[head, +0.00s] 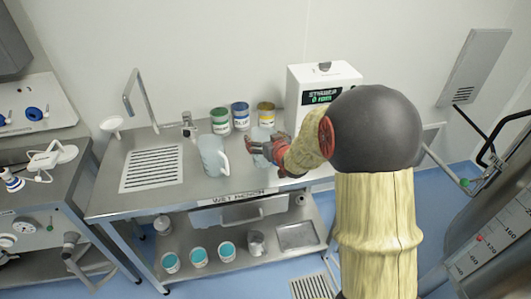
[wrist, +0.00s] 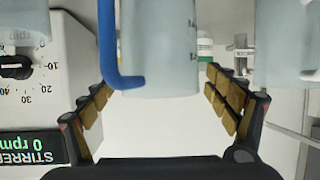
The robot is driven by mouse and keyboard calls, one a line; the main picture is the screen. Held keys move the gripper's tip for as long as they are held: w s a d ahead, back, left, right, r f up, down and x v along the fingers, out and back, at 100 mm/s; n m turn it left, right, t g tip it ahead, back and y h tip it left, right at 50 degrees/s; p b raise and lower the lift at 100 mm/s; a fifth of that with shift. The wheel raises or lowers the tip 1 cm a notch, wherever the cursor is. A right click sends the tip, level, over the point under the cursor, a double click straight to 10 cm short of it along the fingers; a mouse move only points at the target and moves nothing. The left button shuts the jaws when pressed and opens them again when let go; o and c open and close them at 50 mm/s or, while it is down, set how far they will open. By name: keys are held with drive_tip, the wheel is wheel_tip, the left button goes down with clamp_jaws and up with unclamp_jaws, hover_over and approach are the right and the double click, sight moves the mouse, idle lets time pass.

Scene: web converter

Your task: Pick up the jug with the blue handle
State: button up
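The jug with the blue handle (wrist: 160,50) is translucent pale grey. I see no contact. In the head view my gripper (head: 260,150) is at the bench, in front of a pale jug (head: 262,132) that it partly hides; the blue handle cannot be made out there.
Another pale jug (head: 213,156) with a light handle stands left of my gripper. Green, blue and yellow-labelled cans (head: 240,115) stand behind. A white stirrer box (head: 313,82) is at the right. A tall tap (head: 140,98) and drain grille (head: 152,168) are at left.

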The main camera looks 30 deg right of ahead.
drive_tip(key=c, duration=1.4)
drive_tip(key=shift+r, duration=0.1)
drive_tip(key=shift+c, duration=0.3)
